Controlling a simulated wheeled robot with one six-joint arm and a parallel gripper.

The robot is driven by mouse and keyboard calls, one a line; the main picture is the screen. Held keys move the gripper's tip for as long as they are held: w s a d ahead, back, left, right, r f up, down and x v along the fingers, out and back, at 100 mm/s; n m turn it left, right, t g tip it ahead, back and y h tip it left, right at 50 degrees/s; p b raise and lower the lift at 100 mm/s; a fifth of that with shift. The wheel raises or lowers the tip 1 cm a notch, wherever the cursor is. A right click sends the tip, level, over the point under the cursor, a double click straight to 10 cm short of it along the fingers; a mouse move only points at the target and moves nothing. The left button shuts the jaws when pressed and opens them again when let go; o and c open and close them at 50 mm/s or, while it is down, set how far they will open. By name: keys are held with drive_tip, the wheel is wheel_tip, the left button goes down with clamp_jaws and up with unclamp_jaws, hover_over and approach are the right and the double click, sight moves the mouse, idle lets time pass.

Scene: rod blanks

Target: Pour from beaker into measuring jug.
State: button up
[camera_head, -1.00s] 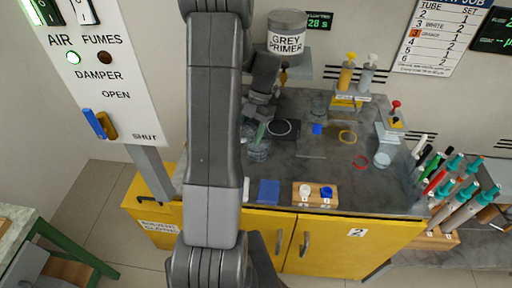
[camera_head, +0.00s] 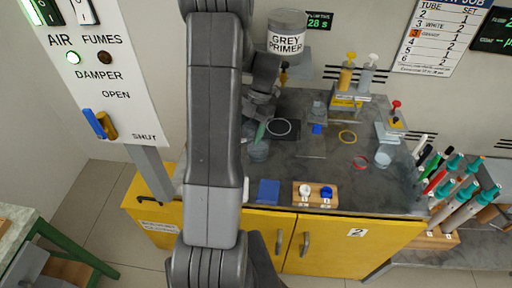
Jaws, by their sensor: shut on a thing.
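My gripper (camera_head: 258,113) is at the left of the grey bench, partly behind my own arm. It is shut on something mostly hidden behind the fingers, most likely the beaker. A thin green streak (camera_head: 260,132) shows just below the fingers; I cannot tell whether it is liquid or a solid part. A clear glass vessel (camera_head: 258,151) stands directly below, its left side close to my arm; it looks like the measuring jug, but its markings are too small to read. Another clear vessel (camera_head: 383,160) stands at the right below a red-topped dispenser.
A white ring (camera_head: 283,127), a yellow ring (camera_head: 348,137) and a red ring (camera_head: 361,162) mark the bench. A blue pad (camera_head: 268,191) and a wooden block (camera_head: 316,195) lie at the front edge. Pump bottles (camera_head: 347,75) stand at the back. Several teal-capped tubes (camera_head: 465,190) stand right.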

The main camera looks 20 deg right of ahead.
drive_tip(key=shift+s+a+f+h+b, duration=0.15)
drive_tip(key=shift+f+h+b, duration=0.25)
drive_tip(key=shift+b, duration=0.8)
drive_tip(key=shift+s+a+t+h+b, duration=0.1)
drive_tip(key=shift+a+t+h+b, duration=0.1)
drive_tip(key=shift+t+h+b, duration=0.55)
drive_tip(key=shift+r, duration=0.1)
